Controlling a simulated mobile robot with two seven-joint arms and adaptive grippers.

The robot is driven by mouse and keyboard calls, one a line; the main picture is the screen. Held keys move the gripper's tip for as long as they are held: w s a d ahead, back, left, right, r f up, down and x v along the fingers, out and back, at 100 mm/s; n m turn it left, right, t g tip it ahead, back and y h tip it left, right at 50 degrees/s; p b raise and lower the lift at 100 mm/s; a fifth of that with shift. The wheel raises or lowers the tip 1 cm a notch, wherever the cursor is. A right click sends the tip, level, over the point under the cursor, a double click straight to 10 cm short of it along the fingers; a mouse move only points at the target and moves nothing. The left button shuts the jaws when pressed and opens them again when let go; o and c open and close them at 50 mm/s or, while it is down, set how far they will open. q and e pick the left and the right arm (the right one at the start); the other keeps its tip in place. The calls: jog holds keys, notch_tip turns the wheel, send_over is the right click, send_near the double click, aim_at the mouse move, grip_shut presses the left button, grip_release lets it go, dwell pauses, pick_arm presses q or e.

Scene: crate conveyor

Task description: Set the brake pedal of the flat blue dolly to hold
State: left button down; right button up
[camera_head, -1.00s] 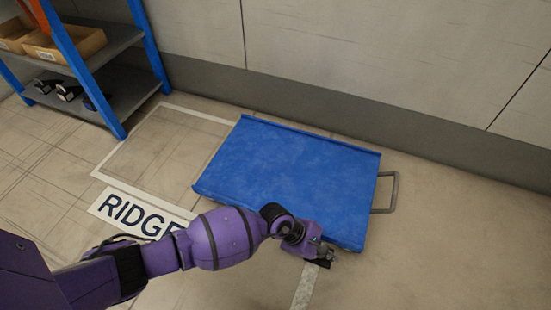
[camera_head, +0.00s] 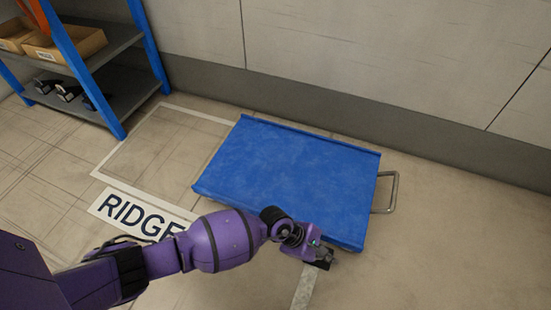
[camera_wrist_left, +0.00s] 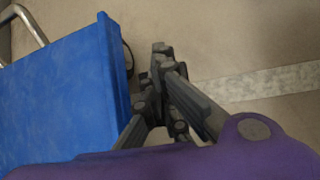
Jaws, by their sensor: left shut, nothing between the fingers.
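The flat blue dolly (camera_head: 290,180) stands on the floor in the middle of the head view, with a grey metal loop handle (camera_head: 391,192) at its right end. In the left wrist view its blue deck (camera_wrist_left: 60,95) fills the left side. My left gripper (camera_head: 324,263) is shut and empty at the dolly's near right corner, just outside its edge. In the left wrist view the closed fingers (camera_wrist_left: 160,55) point down beside the dolly's edge. A dark round part (camera_wrist_left: 128,57), perhaps a wheel, shows under the edge. I cannot make out the brake pedal. My right gripper is not in view.
A blue-framed shelf (camera_head: 120,60) with cardboard boxes (camera_head: 70,45) stands at the back left. A white floor outline and a sign reading "RIDGE" (camera_head: 140,213) lie left of the dolly. A wall runs behind it. The floor at the right is clear.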

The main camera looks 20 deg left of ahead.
pick_arm(q)
jog(key=shift+f, duration=0.6)
dwell(0.7)
dwell(0.4)
jog(key=shift+w+r+p, duration=0.35)
jog(key=shift+r+p, duration=0.5)
jog(key=shift+r, duration=0.1)
jog(key=shift+w+r+p, duration=0.3)
jog(key=shift+r+p, duration=0.5)
jog(key=shift+r, duration=0.1)
jog(key=shift+r, duration=0.1)
jog(key=r+p, duration=0.1)
jog(key=w+r+p, duration=0.1)
jog(key=r, duration=0.1)
jog(key=r+p, duration=0.1)
jog(key=shift+w+r, duration=0.25)
jog(key=shift+w, duration=0.1)
